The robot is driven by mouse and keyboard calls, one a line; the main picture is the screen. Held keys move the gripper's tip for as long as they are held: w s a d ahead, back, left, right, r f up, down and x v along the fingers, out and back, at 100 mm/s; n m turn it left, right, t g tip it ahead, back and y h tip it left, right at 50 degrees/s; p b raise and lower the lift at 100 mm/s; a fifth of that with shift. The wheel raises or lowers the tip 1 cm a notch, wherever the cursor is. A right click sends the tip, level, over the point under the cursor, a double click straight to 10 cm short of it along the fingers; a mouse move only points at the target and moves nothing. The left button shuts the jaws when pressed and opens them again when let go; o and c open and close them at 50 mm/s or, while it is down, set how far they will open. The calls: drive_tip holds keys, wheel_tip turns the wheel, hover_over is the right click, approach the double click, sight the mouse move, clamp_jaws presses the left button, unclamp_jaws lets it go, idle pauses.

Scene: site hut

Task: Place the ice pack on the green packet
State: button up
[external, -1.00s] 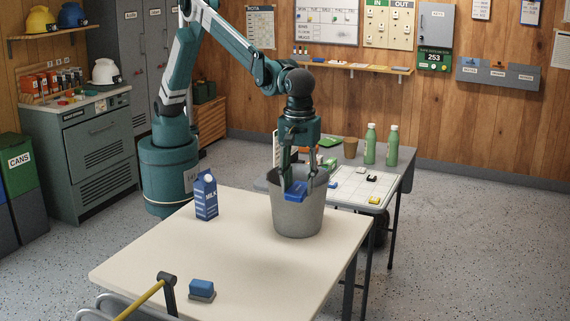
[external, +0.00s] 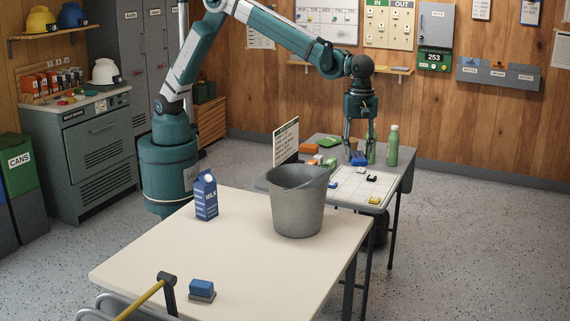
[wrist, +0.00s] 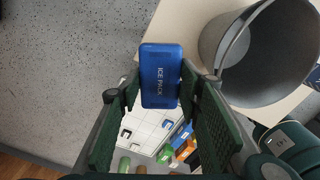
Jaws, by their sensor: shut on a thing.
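My gripper (external: 359,149) is shut on the blue ice pack (external: 359,159), above the far table beside the green bottles. A flat green thing (external: 328,142), which looks like the green packet, lies at the back of the far table, left of my gripper. I cannot tell it apart surely in the wrist view.
A grey bucket (external: 297,210) stands on the near table with a milk carton (external: 206,197) and a blue-topped block (external: 202,288). The far table holds a white board (external: 357,187) with small pieces, an orange block (external: 308,148), an upright sign (external: 286,142) and a green bottle (external: 392,147).

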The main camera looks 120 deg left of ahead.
drive_tip(key=s+a+n, duration=0.2)
drive_tip(key=a+n, duration=0.2)
drive_tip(key=a, duration=2.2)
drive_tip(key=n+p, duration=0.2)
drive_tip(key=n, duration=0.7)
hover_over(330, 138)
wheel_tip(330, 138, down, 11)
drive_tip(key=shift+d, duration=0.25)
drive_tip(key=shift+w+f, duration=0.1)
drive_tip(key=shift+f, duration=0.05)
drive_tip(key=shift+f, duration=3.05)
